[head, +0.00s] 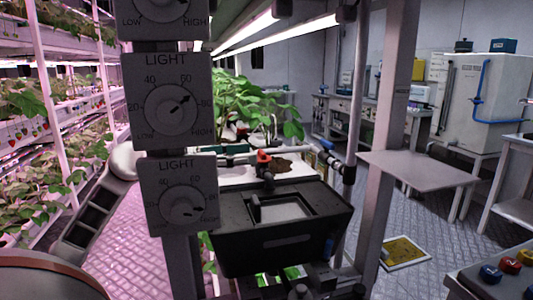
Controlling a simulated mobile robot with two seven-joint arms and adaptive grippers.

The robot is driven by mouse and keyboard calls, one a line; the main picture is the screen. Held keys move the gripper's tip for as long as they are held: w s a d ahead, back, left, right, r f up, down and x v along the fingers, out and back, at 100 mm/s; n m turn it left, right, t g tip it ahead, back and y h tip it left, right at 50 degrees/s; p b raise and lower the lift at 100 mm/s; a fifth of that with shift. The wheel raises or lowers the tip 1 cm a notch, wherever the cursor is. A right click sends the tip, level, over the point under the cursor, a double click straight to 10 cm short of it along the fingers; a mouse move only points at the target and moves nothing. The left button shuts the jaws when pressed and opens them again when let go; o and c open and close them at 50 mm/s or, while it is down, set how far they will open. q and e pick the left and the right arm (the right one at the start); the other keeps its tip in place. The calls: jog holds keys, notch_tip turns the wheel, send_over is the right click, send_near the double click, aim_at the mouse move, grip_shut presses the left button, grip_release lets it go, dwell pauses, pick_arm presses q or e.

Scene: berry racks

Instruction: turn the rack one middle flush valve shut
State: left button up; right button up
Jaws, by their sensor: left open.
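A valve with a red handle (263,157) shows just right of the lower light dial, on a thin pipe run. Its exact handle angle is too small to tell. My left arm comes in from the left and passes behind the dial post. The post hides much of its far end. My left gripper is open, but its fingers are hard to tell apart from the pipes and dark parts near the valve; I cannot tell whether they touch the handle. My right gripper is not seen.
A post with light dials (168,107) stands close in front. A black tank (290,245) lies below the valve. Plant racks (60,110) line the left. A small grey shelf (420,172) juts out at right, with buttons (510,266) at lower right. The floor between is mostly clear.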

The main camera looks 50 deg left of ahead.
aim_at(259, 153)
pick_arm(q)
jog(key=shift+x, duration=2.55)
jog(key=shift+f+b, duration=0.1)
jog(key=shift+b, duration=0.2)
jog(key=c, duration=1.1)
